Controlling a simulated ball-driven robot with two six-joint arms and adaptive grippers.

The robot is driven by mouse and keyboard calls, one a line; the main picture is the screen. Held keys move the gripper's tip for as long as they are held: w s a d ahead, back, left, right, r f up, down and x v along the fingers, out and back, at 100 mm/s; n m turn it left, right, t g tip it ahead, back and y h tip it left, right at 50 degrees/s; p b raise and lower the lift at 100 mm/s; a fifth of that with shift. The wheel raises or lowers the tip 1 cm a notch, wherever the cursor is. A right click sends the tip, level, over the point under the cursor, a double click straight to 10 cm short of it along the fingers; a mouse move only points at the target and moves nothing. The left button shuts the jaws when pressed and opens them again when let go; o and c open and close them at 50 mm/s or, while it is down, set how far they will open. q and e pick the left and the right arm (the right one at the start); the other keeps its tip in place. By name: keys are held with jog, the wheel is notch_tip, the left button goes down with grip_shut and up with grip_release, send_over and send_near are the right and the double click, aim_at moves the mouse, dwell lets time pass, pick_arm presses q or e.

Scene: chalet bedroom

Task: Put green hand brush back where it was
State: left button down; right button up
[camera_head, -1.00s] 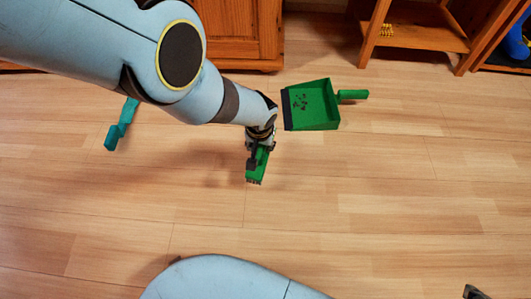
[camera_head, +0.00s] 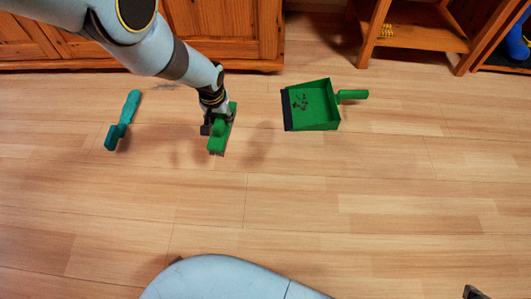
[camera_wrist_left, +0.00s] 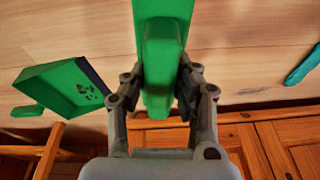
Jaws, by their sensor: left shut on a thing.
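The green hand brush (camera_head: 217,141) is held by my left gripper (camera_head: 212,122) left of the middle of the head view. In the left wrist view the brush (camera_wrist_left: 162,50) runs up from between the two fingers, which are shut on its handle. Part of the handle is hidden by the gripper in the head view. The brush appears above or close to the floor; I cannot tell whether it touches. My right gripper (camera_head: 474,292) shows only as a small dark tip at the bottom right corner, so its state is unclear.
A green dustpan (camera_head: 318,110) with dark crumbs lies right of the brush. A teal hand brush (camera_head: 122,122) lies on the floor to the left. Wooden cabinets (camera_head: 225,35) and an open shelf (camera_head: 425,38) stand behind. The wooden floor (camera_head: 330,200) in front is clear.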

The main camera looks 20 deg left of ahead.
pick_arm(q)
jog(key=w+a+r, duration=0.2)
jog(key=a+r, duration=0.4)
jog(key=a, duration=0.5)
jog(key=w+a+r, duration=0.1)
jog(key=a+r, duration=0.5)
jog(key=a, duration=0.6)
jog(key=s+d+f+m+h, duration=0.1)
jog(key=s+d+f+m, duration=0.2)
jog(key=m, duration=0.4)
jog(key=s+d+f+m+g+h, duration=0.1)
jog(key=s+d+f+m+h, duration=0.1)
jog(key=s+f+m, duration=0.2)
jog(key=s+m, duration=0.2)
jog(key=m, duration=0.1)
jog(key=shift+s+d+m, duration=0.3)
jog(key=shift+d+m, duration=0.1)
jog(key=shift+s+d, duration=0.1)
